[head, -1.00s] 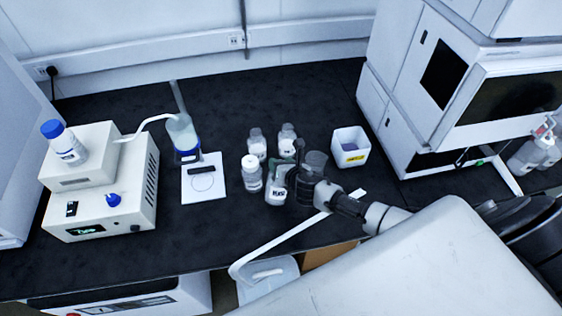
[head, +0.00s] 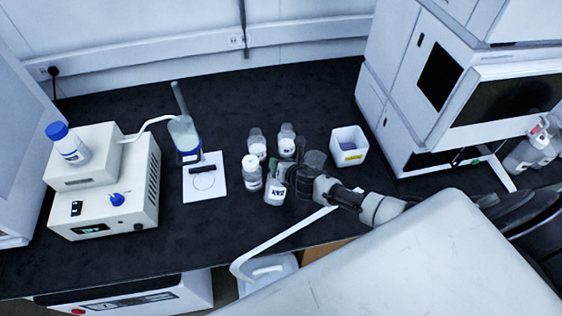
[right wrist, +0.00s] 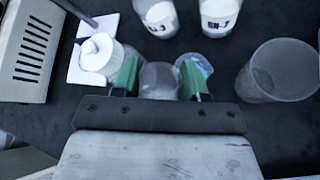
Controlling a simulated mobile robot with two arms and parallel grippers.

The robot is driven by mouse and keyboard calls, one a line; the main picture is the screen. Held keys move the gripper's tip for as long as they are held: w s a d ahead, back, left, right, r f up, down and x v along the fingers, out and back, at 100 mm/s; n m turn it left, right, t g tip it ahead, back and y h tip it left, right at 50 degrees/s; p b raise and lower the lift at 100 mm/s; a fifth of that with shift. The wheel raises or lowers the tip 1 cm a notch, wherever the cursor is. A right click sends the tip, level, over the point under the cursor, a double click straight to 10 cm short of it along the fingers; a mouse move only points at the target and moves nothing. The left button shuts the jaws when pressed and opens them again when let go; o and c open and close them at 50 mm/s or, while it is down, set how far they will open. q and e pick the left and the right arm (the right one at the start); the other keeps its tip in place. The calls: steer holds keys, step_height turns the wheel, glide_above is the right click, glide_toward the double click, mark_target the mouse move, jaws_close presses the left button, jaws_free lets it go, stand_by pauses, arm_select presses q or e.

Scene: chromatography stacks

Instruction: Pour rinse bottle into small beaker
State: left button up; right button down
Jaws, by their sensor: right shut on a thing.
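My right gripper (head: 282,176) is shut on a clear bottle (head: 274,191) with a white label. The bottle appears tilted and sits among the other bottles. In the right wrist view my green finger pads (right wrist: 159,78) press on both sides of the clear bottle (right wrist: 159,82). A clear, empty-looking beaker (head: 315,160) stands just right of and behind the gripper. It also shows at the right of the right wrist view (right wrist: 276,72), apart from the fingers. I cannot tell whether it is the small beaker. My left gripper is out of view.
A white-capped bottle (head: 251,174) stands close left of the held one. Two labelled bottles (head: 257,146) (head: 287,142) stand behind. A white bin (head: 348,147) is at right.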

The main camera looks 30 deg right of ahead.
stand_by(0.4)
steer(key=shift+w+g+p, duration=0.1)
steer(key=shift+g+p, duration=0.2)
steer(key=shift+p, duration=0.4)
steer(key=shift+f+y, duration=0.25)
steer(key=shift+y, duration=0.05)
steer(key=shift+w+m+g+p, duration=0.1)
steer(key=shift+m+g+p, duration=0.2)
steer(key=shift+p, duration=0.3)
steer(key=shift+d+f+p, duration=0.1)
steer(key=shift+f+p, duration=0.15)
steer(key=shift+p, duration=0.05)
steer(key=shift+f, duration=0.1)
